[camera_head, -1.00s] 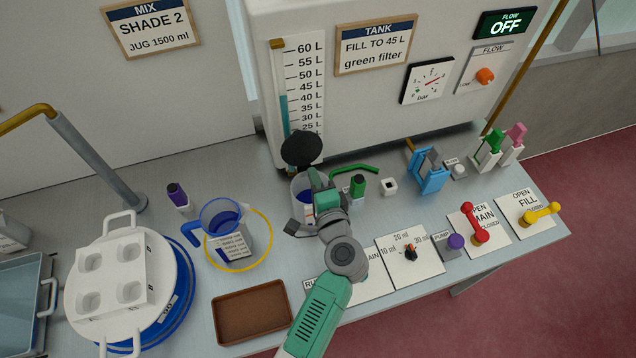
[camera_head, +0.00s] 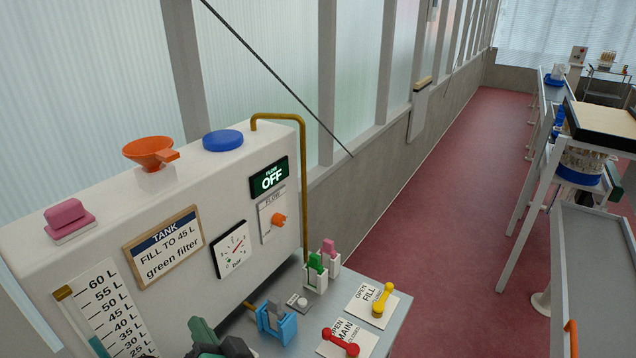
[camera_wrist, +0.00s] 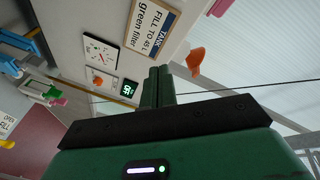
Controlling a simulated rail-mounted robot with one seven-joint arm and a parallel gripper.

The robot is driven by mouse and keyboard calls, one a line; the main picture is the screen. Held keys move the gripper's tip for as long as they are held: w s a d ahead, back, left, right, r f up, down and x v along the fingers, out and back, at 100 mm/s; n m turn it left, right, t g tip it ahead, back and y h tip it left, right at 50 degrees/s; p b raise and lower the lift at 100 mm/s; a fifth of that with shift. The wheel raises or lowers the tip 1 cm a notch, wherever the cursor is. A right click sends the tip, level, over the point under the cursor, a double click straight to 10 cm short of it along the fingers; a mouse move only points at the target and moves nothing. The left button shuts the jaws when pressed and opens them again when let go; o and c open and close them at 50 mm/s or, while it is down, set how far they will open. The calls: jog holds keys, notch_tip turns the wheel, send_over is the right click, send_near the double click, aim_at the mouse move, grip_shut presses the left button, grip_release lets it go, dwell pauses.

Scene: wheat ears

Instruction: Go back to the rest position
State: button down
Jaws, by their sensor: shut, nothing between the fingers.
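My gripper (camera_wrist: 159,74) shows in the wrist view as two dark green fingers side by side with no gap between them. Nothing is held in it. The tank panel and its sign (camera_wrist: 147,28) appear beyond the fingers. In the head view only a small green and dark part of my arm shows at the bottom edge; the fingertips cannot be made out there.
The tank (camera_head: 200,190) stands left, with an orange funnel (camera_head: 150,152), a blue lid (camera_head: 222,140) and a pink block (camera_head: 66,215) on top. The bench holds a blue clamp (camera_head: 277,322), a red handle (camera_head: 341,342) and a yellow handle (camera_head: 383,298). The red floor (camera_head: 440,180) is open.

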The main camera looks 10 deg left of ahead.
jog(key=s+d+r+n+t+h+p, duration=0.15)
jog(key=d+r, duration=0.25)
jog(key=r, duration=0.4)
jog(key=d+r+t+h+p, duration=0.1)
jog(key=d+r+t, duration=0.25)
jog(key=r, duration=0.35)
jog(key=d+r+n+t+h+p, duration=0.15)
jog(key=d+r, duration=0.25)
jog(key=r, duration=0.4)
jog(key=s+d+r+t+h+p, duration=0.1)
jog(key=s+d+r+t+h, duration=0.2)
jog(key=r, duration=0.5)
jog(key=s+d+r+m+t+h, duration=0.1)
jog(key=s+d+r+t+h, duration=0.2)
jog(key=s+d+r+h, duration=0.2)
notch_tip(320, 180, up, 4)
jog(key=s+d, duration=0.2)
jog(key=shift+s+d+m+p, duration=0.25)
jog(key=shift+s+m+p, duration=0.05)
jog(key=shift+p, duration=0.1)
jog(key=shift+f, duration=0.15)
